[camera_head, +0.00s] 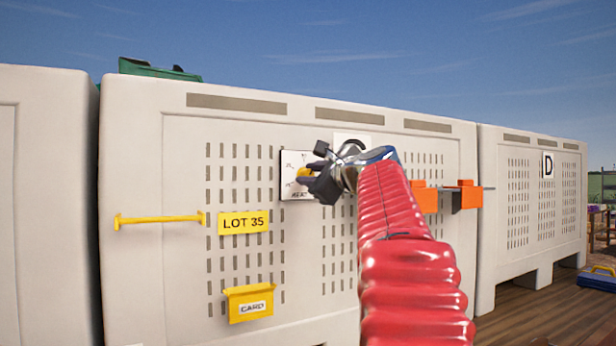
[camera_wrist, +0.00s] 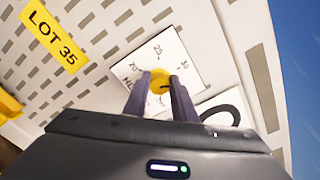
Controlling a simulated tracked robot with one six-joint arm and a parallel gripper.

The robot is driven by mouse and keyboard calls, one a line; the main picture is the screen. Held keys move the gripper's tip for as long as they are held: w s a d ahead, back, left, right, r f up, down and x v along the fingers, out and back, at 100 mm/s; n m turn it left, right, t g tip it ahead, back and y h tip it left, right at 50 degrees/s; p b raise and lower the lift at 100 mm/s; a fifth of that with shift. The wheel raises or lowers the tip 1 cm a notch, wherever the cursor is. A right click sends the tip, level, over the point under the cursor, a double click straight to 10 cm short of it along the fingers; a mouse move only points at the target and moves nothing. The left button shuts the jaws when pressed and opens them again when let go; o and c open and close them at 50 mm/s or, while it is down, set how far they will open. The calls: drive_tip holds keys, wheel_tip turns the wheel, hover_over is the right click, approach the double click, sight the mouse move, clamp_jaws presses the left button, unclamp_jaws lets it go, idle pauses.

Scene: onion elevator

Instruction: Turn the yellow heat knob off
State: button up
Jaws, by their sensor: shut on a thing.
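The yellow heat knob (camera_head: 303,173) sits on a white dial plate (camera_head: 296,160) on the front of the pale bin. In the wrist view the knob (camera_wrist: 159,80) shows between my two fingertips, with a dark mark on its face. The plate (camera_wrist: 140,62) carries printed numbers around the knob; part of it and of its lettering is hidden behind my fingers. My gripper (camera_head: 308,176) is at the plate, shut on the knob; it also shows in the wrist view (camera_wrist: 160,85) with one finger on each side of the knob.
A yellow LOT 35 sign (camera_head: 244,223), a yellow CARD box (camera_head: 249,303) and a yellow bar (camera_head: 160,220) are on the bin's front, left of my arm. Orange blocks (camera_head: 424,197) on a bracket stick out right of it. A white panel with a black loop (camera_wrist: 225,105) is beside the plate.

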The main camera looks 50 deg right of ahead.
drive_tip(key=m, duration=1.2)
drive_tip(key=f+m, duration=0.1)
drive_tip(key=m, duration=0.5)
drive_tip(key=shift+d+m, duration=0.3)
drive_tip(key=shift+r, duration=0.1)
drive_tip(key=o, duration=1)
drive_tip(key=shift+r, duration=0.1)
drive_tip(key=shift+o, duration=0.2)
drive_tip(key=shift+r, duration=0.1)
drive_tip(key=shift+s, duration=0.15)
